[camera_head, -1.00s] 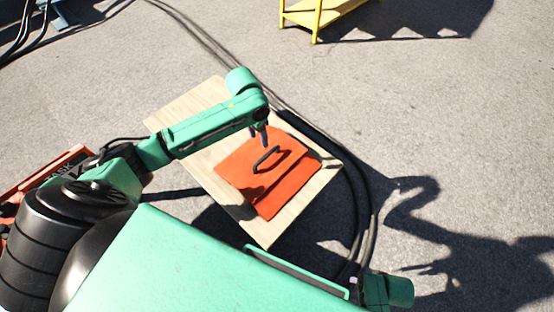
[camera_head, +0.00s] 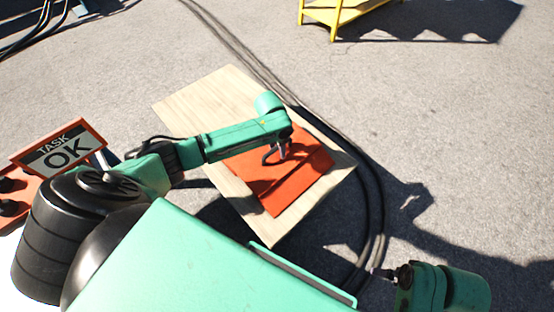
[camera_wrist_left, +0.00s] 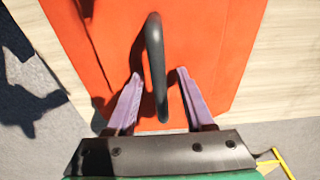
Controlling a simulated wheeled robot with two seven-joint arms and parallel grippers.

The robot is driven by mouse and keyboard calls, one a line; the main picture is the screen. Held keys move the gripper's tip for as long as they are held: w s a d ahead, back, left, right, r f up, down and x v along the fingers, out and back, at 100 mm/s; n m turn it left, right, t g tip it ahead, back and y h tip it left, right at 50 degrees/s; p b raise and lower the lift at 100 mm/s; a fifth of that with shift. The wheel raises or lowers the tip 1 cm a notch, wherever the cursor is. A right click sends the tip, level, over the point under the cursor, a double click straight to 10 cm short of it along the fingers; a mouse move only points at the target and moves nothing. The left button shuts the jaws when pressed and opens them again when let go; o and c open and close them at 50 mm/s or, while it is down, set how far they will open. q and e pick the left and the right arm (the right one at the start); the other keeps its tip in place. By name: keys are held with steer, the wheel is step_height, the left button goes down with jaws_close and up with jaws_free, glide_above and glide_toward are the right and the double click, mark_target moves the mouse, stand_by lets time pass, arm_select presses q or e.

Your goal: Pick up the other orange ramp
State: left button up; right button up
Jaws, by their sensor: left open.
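The orange ramp (camera_head: 299,182) lies on a light wooden board. In the left wrist view the ramp (camera_wrist_left: 217,45) fills the upper middle, with a dark handle (camera_wrist_left: 155,60) standing out from it. My left gripper (camera_head: 283,152) is above the ramp, at its handle, and the arm covers part of the ramp. In the left wrist view my left gripper (camera_wrist_left: 157,75) is open, with one finger to each side of the handle's lower end. Whether the fingers touch the handle cannot be told. My right arm shows at the lower right; its gripper (camera_head: 387,274) is small and unclear.
The wooden board (camera_head: 205,98) has bare room at its far left end. Black cables (camera_head: 372,190) run on the ground past its right side. A sign reading "TASK OK" (camera_head: 62,153) stands at left. A yellow stand (camera_head: 335,14) is at the back.

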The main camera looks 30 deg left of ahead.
arm_select(q)
jaws_close()
stand_by(1.2)
steer(key=shift+w+r, duration=0.1)
steer(key=shift+r, duration=0.05)
